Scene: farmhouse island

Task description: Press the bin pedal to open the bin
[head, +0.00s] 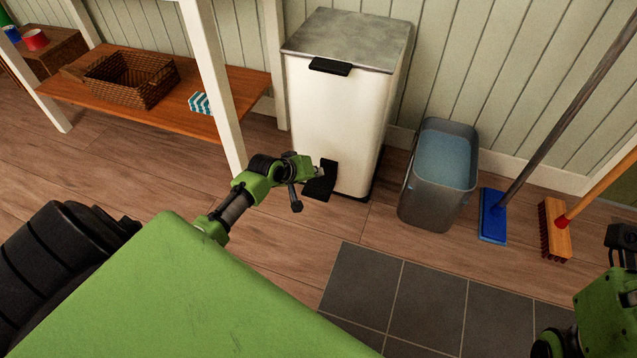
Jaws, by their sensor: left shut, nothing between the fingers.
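The bin (333,120) is a tall white box with a grey lid (352,40) and a black tab at the lid's front. The lid is shut. A black pedal (321,188) sticks out at the bin's bottom front, close to the floor. My left gripper (319,173) is shut and empty. Its tip is at the pedal's upper part in the picture; I cannot tell whether it touches. My right arm shows at the lower right edge, but its fingers cannot be made out clearly.
A grey bucket (425,200) with blue water stands right of the bin. A blue-headed mop (493,216) and a broom (556,230) lean farther right. A shelf (165,112) with a basket (128,80) and a white table leg stand left. The floor before the bin is clear.

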